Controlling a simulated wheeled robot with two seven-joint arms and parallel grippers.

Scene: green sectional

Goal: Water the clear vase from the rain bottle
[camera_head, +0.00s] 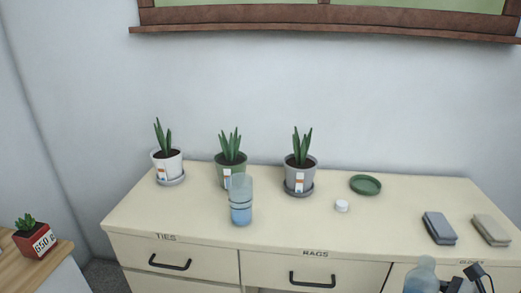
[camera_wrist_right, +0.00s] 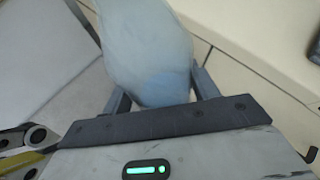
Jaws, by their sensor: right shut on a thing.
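The clear vase (camera_head: 241,190) stands upright on the cream cabinet top, in front of the green-potted plant. Blue liquid shows in its lower part. A pale blue, see-through bottle (camera_head: 422,275), which looks like the rain bottle, is at the bottom edge of the head view, in front of the cabinet. My right gripper (camera_head: 467,280) is beside it, partly cut off. In the right wrist view the bottle (camera_wrist_right: 150,45) sits between the fingers of my right gripper (camera_wrist_right: 160,92), which is shut on it. Bluer liquid shows low in the bottle. My left gripper is not in view.
Three potted plants, white (camera_head: 167,165), green (camera_head: 230,172) and grey (camera_head: 300,173), stand behind the vase. A white cap (camera_head: 341,206), a green saucer (camera_head: 365,185) and two folded cloths (camera_head: 440,228) (camera_head: 491,230) lie to its right. The cabinet top (camera_head: 385,225) between cap and cloths is clear.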

